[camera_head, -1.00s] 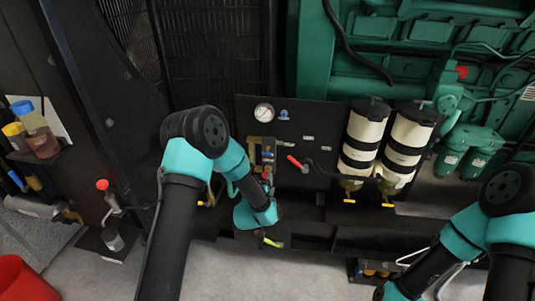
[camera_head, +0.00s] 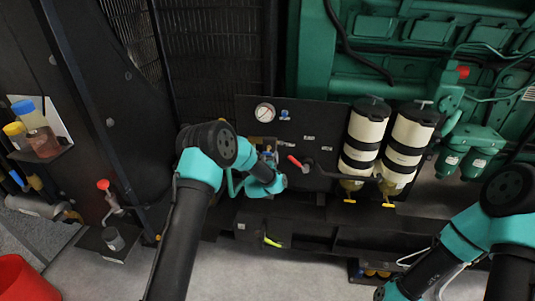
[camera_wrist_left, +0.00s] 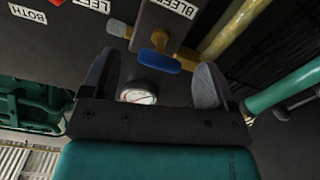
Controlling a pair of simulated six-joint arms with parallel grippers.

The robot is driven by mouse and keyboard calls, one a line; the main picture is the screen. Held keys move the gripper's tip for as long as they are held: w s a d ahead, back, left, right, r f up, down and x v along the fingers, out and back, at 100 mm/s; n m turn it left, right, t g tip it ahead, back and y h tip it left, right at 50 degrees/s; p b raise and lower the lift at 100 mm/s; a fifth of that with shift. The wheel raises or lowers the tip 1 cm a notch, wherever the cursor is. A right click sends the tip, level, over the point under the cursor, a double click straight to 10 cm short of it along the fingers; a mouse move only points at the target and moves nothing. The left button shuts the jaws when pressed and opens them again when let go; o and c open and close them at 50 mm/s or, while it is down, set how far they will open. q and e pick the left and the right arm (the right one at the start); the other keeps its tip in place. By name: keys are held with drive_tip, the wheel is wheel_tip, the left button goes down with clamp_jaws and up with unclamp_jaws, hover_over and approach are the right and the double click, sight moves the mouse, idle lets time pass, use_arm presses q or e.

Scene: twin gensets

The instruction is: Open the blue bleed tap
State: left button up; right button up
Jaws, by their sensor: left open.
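The blue bleed tap (camera_wrist_left: 160,60) has a bar-shaped handle on a brass stem, below a grey block with a BLEED label (camera_wrist_left: 175,8) in the left wrist view. My left gripper (camera_wrist_left: 157,80) is open and empty. Its two dark fingertips stand to either side of the tap in the picture, and the handle shows just beyond the gap. I cannot tell how far it is in depth. In the head view my left arm reaches the panel's valve group and largely hides it, and its fingers do not show clearly. My right gripper is outside the frame.
A round gauge (camera_head: 265,112) and a red lever (camera_head: 294,161) are on the black panel. Two white filter canisters (camera_head: 365,135) stand right of it. Brass pipes (camera_wrist_left: 230,30) run beside the tap. A red bucket (camera_head: 25,280) is at lower left.

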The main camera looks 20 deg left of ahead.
sight(267, 154)
use_arm(q)
drive_tip(key=shift+w+a, duration=0.15)
drive_tip(key=shift+w, duration=1.55)
drive_tip(key=c, duration=0.8)
